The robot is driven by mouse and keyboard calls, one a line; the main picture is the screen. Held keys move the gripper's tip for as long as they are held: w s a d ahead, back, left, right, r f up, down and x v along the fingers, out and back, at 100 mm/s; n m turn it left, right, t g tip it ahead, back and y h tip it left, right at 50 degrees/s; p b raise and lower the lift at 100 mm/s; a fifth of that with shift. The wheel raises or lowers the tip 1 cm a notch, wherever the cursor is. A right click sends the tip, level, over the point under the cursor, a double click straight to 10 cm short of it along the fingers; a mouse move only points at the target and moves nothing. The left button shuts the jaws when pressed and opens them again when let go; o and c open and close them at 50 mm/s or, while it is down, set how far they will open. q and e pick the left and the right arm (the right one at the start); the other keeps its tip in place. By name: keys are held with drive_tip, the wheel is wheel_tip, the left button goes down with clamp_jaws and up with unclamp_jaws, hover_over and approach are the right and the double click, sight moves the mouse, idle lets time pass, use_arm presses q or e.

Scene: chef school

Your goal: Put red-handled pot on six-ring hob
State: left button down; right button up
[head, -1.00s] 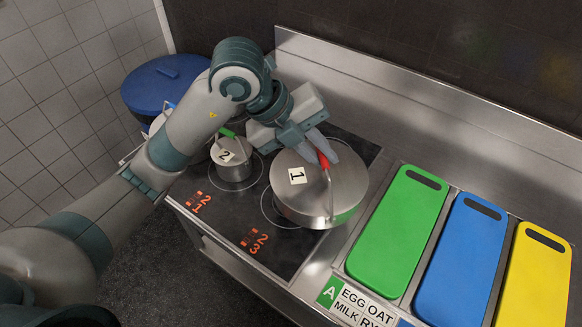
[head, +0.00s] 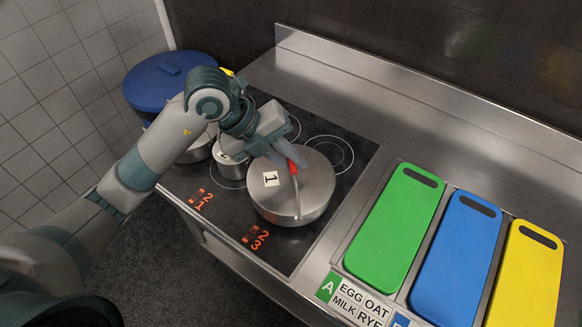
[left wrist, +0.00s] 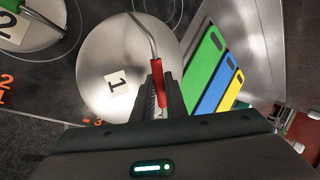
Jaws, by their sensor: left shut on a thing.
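The red-handled pot (head: 302,203) is a steel pot with a lid marked 1 and a red grip on its handle. In the head view it is over the front right part of the black hob (head: 352,128); I cannot tell whether its base touches the glass. My left gripper (head: 293,161) is shut on the red handle. In the left wrist view the jaws (left wrist: 158,100) close around the red grip, and the pot's lid (left wrist: 105,60) lies beyond them. My right gripper is in neither view.
A second pot marked 2 (head: 228,152) with a green handle stands on the hob to the left, partly behind my arm. A blue-lidded container (head: 160,80) stands at the far left. Green (head: 395,230), blue (head: 458,258) and yellow (head: 530,275) boards lie to the right.

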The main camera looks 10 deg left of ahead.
use_arm(q)
drive_tip(key=shift+f+p, duration=0.55)
drive_tip(key=shift+f, duration=1)
drive_tip(key=shift+f, duration=0.15)
drive_tip(key=c, duration=1.8)
unclamp_jaws()
drive_tip(key=shift+o, duration=0.2)
